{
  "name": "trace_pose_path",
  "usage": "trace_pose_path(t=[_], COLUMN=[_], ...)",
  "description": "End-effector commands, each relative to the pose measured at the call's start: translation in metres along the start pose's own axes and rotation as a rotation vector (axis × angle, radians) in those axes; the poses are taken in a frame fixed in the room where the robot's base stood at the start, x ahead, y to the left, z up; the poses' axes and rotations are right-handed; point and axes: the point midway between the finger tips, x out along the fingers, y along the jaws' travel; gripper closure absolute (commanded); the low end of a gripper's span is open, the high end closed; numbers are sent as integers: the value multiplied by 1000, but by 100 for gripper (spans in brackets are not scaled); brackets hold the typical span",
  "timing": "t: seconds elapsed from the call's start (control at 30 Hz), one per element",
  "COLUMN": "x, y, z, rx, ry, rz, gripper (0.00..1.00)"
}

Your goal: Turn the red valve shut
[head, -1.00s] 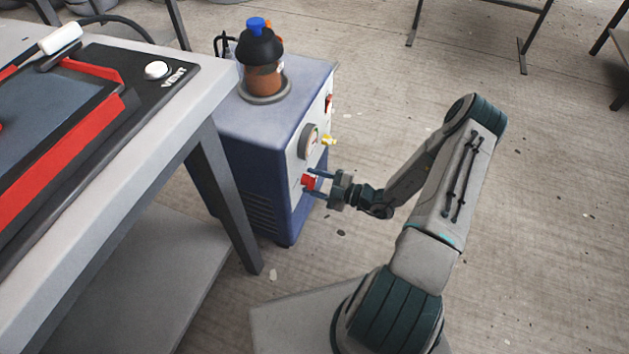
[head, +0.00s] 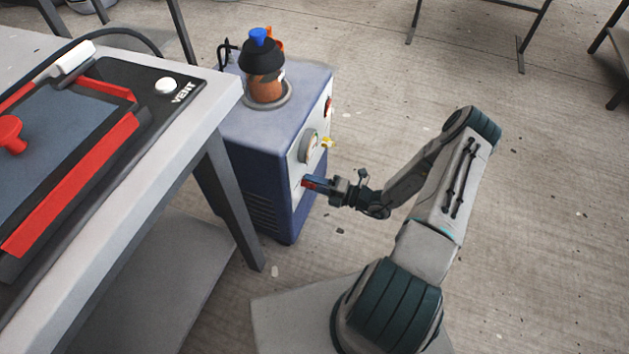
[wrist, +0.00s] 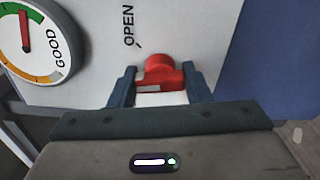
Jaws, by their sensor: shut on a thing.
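The red valve (wrist: 160,70) sits on the white front panel of the blue cabinet. In the wrist view it is between the two blue-grey fingers of my gripper (wrist: 158,88), which are shut on its sides. The word OPEN (wrist: 128,26) and a short tick mark are printed on the panel just above and left of the valve. In the head view my gripper (head: 312,184) reaches the panel from the right, and only a little red of the valve (head: 308,182) shows between the fingers.
A round gauge (wrist: 25,42) marked GOOD is beside the valve; its needle points into the green. The blue cabinet (head: 255,150) carries a jar with a black top (head: 263,62).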

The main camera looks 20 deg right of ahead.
Motion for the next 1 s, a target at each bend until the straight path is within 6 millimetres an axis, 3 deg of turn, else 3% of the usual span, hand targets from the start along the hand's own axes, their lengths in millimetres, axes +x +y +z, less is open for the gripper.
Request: trace_pose_path(t=[0.5,1.0], x=[0,-1], y=[1,0], z=[0,0], rx=[-445,-631], ry=[0,1], rz=[-1,-2], gripper=[79,79])
